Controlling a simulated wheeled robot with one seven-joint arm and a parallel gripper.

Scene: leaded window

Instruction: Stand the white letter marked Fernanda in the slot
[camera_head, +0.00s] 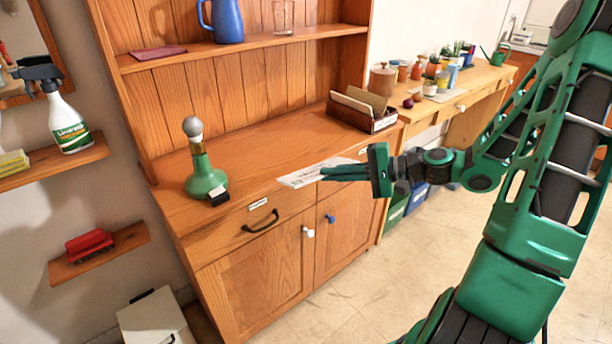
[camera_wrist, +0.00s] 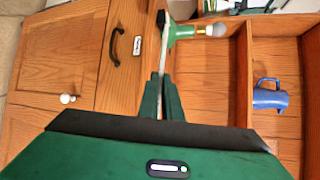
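The white letter (camera_head: 308,174), with dark print too small to read, is gripped near one end and reaches left in front of the cabinet's counter edge. My gripper (camera_head: 324,173) is shut on it; in the wrist view the letter (camera_wrist: 161,72) shows as a thin pale edge between the two green fingers (camera_wrist: 161,98). A wooden letter rack (camera_head: 377,123) stands at the right end of the counter, up and right of my gripper. It holds cream and brown envelopes (camera_head: 360,100). Its inner slots are partly hidden by them.
A shelf above carries a blue jug (camera_head: 227,20) and a glass (camera_head: 283,16). The counter (camera_head: 265,150) between lamp and rack is mostly clear.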

